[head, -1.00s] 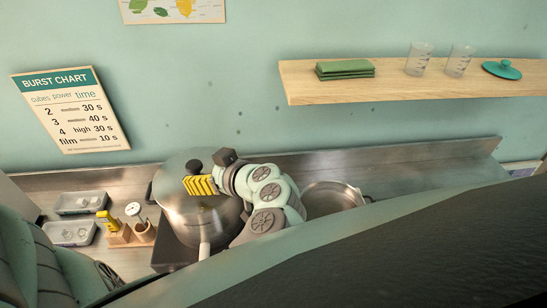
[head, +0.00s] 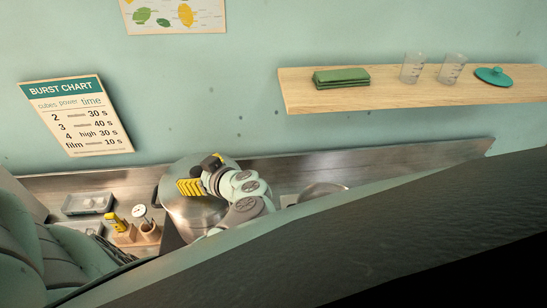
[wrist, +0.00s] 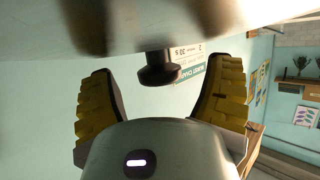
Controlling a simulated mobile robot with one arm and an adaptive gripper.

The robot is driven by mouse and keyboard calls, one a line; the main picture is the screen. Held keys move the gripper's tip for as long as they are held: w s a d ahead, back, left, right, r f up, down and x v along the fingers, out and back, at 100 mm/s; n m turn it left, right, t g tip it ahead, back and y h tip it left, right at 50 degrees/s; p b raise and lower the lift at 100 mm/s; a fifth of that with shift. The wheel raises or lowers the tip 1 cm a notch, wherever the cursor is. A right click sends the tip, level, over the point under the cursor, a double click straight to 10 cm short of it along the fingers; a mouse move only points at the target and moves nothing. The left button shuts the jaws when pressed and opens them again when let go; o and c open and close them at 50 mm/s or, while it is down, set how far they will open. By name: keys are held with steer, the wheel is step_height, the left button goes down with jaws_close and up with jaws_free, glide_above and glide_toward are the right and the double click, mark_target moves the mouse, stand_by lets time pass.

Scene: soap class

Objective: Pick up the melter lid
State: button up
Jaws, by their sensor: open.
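The melter (head: 185,212) is a steel pot on the counter, and its pale, shiny lid (head: 174,172) lies on top. My gripper (head: 188,187) is over the lid, with its yellow fingers in front of the lid's dark knob. In the wrist view, which looks upside down, the lid (wrist: 150,22) fills the top and mirrors the fingers. The black knob (wrist: 158,72) stands between my two spread fingers (wrist: 163,80), with a gap on both sides. My gripper is open and holds nothing.
A second steel pan (head: 322,189) stands right of the melter. Trays (head: 88,204) and a wooden holder (head: 148,233) with a thermometer stand to the left. My own body covers the lower front.

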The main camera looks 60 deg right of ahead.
steer(key=shift+c, duration=0.5)
jaws_close()
stand_by(0.3)
